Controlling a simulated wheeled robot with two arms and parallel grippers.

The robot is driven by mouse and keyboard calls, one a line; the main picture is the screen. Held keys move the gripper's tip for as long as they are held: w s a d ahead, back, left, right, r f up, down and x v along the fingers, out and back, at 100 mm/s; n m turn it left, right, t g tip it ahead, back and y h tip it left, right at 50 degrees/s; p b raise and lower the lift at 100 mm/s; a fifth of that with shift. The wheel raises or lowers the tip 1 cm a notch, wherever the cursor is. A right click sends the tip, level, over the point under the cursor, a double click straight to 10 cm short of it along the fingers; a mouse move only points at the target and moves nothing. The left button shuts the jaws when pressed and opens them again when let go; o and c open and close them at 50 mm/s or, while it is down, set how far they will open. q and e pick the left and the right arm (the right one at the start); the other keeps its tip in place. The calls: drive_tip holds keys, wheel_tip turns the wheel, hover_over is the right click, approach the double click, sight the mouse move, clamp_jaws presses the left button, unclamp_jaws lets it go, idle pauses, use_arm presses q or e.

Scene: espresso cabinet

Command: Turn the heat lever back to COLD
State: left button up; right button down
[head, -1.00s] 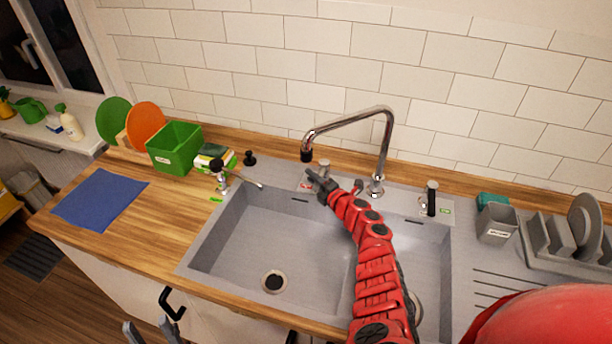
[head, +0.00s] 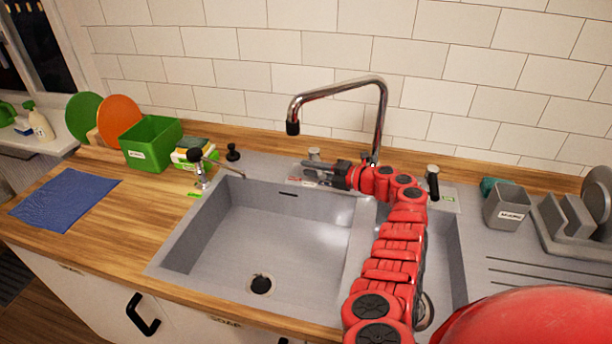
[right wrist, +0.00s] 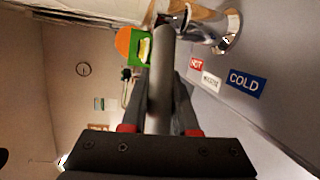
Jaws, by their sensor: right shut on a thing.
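My right gripper (head: 318,170) reaches left across the back rim of the sink, below the chrome spout (head: 338,88). In the right wrist view, a long grey rod, which looks like the heat lever (right wrist: 162,80), lies between the two fingers, and the gripper (right wrist: 160,105) is shut on it. In the head view a small metal knob (head: 314,153) shows just behind the fingers; the fingers hide most of the lever. A red HOT label (right wrist: 196,65), a white middle label (right wrist: 211,80) and a blue COLD label (right wrist: 245,81) sit on the deck beside it. My left gripper is out of view.
A metal dispenser (head: 203,170) and a black stopper (head: 232,153) stand left of the gripper. A black-handled lever (head: 432,182) stands to its right. The wide sink basin (head: 270,235) in front is empty.

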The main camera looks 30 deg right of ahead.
idle(0.3)
drive_tip(key=c, duration=0.7)
unclamp_jaws()
drive_tip(key=b+v, duration=0.1)
drive_tip(key=v, duration=1.1)
drive_tip(key=shift+f+b, duration=0.15)
drive_tip(key=shift+b, duration=0.2)
